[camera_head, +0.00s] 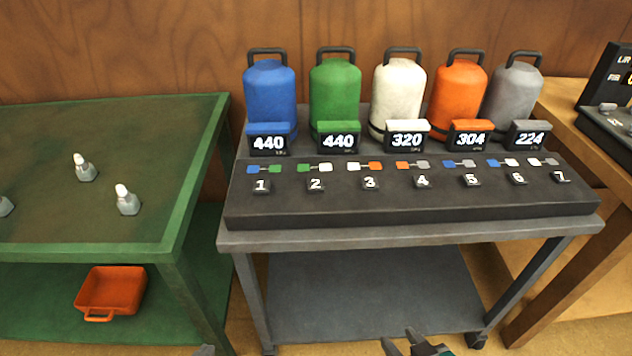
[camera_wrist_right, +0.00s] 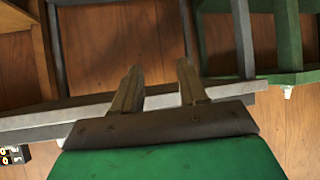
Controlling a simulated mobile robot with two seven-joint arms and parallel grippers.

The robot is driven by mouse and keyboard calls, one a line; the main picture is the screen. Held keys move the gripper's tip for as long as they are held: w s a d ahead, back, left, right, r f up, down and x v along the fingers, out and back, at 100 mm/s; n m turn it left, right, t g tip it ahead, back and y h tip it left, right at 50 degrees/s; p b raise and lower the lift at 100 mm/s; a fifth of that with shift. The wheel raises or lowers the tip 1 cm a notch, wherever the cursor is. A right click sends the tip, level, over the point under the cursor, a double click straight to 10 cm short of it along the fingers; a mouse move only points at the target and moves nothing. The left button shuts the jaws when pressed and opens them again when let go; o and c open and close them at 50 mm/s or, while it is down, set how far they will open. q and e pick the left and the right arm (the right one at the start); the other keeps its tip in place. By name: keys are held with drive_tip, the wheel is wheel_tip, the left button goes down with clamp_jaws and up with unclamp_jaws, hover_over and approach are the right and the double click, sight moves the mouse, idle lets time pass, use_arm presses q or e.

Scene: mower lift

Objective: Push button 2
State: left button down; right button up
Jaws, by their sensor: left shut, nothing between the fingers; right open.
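Button 2 (camera_head: 316,184) is a small black key with a white numeral on the dark sloped panel (camera_head: 400,212) on the grey cart. It sits between button 1 (camera_head: 261,186) and button 3 (camera_head: 370,182). A green-to-white link mark (camera_head: 315,168) lies just above it. My left gripper (camera_head: 205,350) barely shows at the bottom edge of the head view, shut and empty, well below the panel. My right gripper (camera_head: 403,343) is open and empty at the bottom, in front of the cart. It also shows open in the right wrist view (camera_wrist_right: 158,84). Neither gripper touches a button.
Blue (camera_head: 270,90), green (camera_head: 335,90), white (camera_head: 399,90), orange (camera_head: 459,90) and grey (camera_head: 512,90) canisters stand behind the panel with displays 440, 440, 320, 304, 224. A green table (camera_head: 60,140) stands left, a wooden table (camera_head: 565,105) right.

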clamp_jaws()
idle(1.5)
